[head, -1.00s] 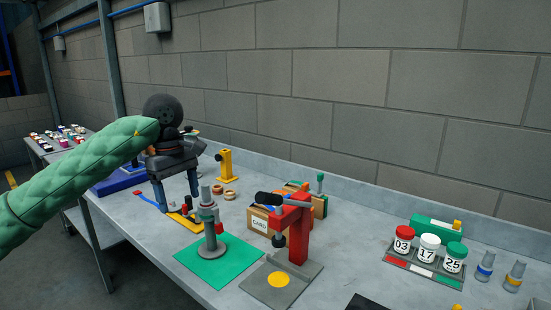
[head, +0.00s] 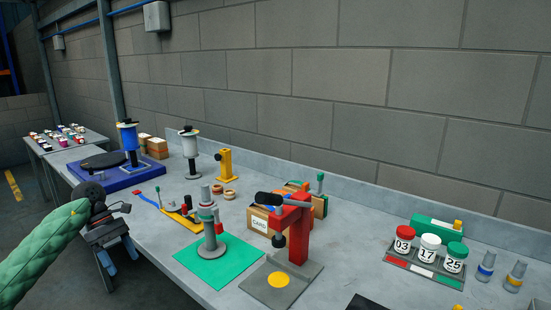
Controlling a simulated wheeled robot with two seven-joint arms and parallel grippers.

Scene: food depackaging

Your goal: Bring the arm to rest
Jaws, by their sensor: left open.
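My left arm wears a green quilted sleeve and comes in from the lower left. My left gripper (head: 122,266) hangs at the table's left front edge, pointing down, with its two fingers apart and nothing seen between them. It is apart from the things on the table. My right gripper is not in view.
The grey table (head: 340,262) holds a red press (head: 293,230), a grey post on a green mat (head: 195,270), a blue base with a dark disc (head: 115,177), a yellow stand (head: 225,163) and a rack of numbered jars (head: 420,265). A second table (head: 45,147) stands behind left.

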